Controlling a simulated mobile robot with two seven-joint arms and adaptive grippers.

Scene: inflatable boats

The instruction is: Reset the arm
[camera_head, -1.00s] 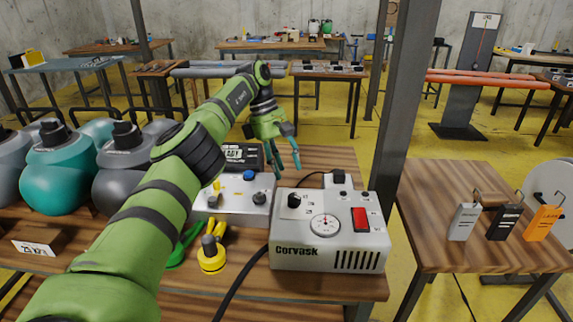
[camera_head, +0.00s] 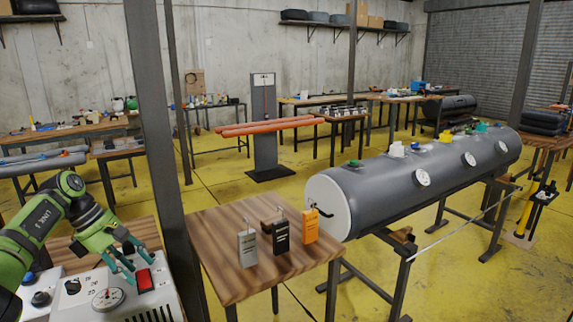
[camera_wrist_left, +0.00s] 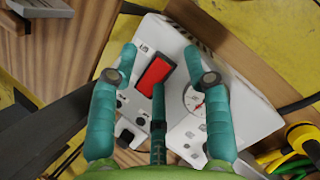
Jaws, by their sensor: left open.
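My left gripper (camera_head: 133,265) is open and empty, with its teal fingers apart. In the head view it is at the lower left, over the white control box (camera_head: 172,300). The wrist view looks down past the fingers onto the box (camera_wrist_left: 238,112), with its red switch (camera_wrist_left: 155,73) and round dial between or just beyond the fingers. I cannot tell whether a fingertip touches the box. The red switch also shows in the head view (camera_head: 144,280). My right gripper is not in view.
A small wooden table (camera_head: 225,227) holds grey, black and orange hooked devices. A dark post (camera_head: 160,130) stands between it and my left arm. A large grey tank (camera_head: 420,180) lies on stands to the right. Yellow floor is open in front of the tank.

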